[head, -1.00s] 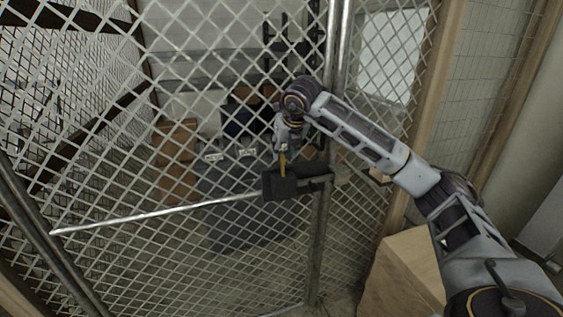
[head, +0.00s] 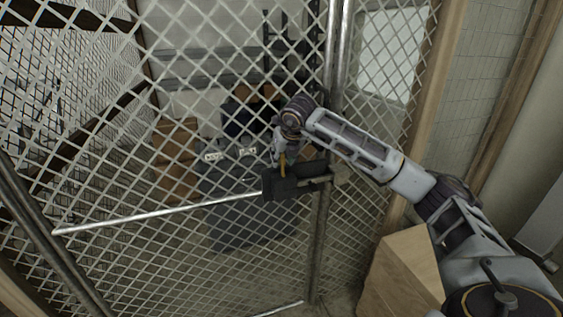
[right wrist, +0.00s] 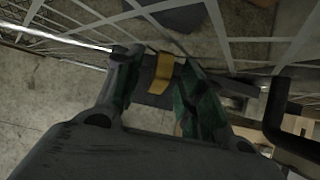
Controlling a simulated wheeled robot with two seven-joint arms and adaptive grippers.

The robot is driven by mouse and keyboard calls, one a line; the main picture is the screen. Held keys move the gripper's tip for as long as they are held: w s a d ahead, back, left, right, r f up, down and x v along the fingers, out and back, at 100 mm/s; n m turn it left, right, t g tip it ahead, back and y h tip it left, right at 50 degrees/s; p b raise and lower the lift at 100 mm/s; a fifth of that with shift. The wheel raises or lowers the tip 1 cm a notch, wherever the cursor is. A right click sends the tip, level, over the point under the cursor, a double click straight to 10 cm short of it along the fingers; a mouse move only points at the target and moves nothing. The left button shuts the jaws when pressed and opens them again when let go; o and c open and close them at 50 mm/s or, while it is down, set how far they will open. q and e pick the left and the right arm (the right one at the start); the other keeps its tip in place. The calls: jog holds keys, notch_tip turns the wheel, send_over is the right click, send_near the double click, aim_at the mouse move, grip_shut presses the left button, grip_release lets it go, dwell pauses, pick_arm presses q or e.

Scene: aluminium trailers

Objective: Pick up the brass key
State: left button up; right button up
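The brass key (head: 282,164) is a small yellow upright strip at the dark lock box (head: 280,187) on the mesh gate. In the right wrist view the key (right wrist: 162,68) stands between my two fingertips, with narrow gaps beside it. My right gripper (head: 281,158) is over the lock box, around the key; in the right wrist view its fingers (right wrist: 158,70) are apart. The key's lower end is hard to make out against the box. My left gripper is not in view.
The gate's wire mesh (head: 100,170) and metal posts (head: 335,60) stand close around my right arm. A dark lever handle (right wrist: 280,110) juts out right of the gripper. A wooden box (head: 402,275) stands at lower right. Cartons (head: 176,145) lie behind the mesh.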

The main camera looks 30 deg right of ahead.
grip_shut()
dwell(0.3)
jog(key=shift+r, duration=0.15)
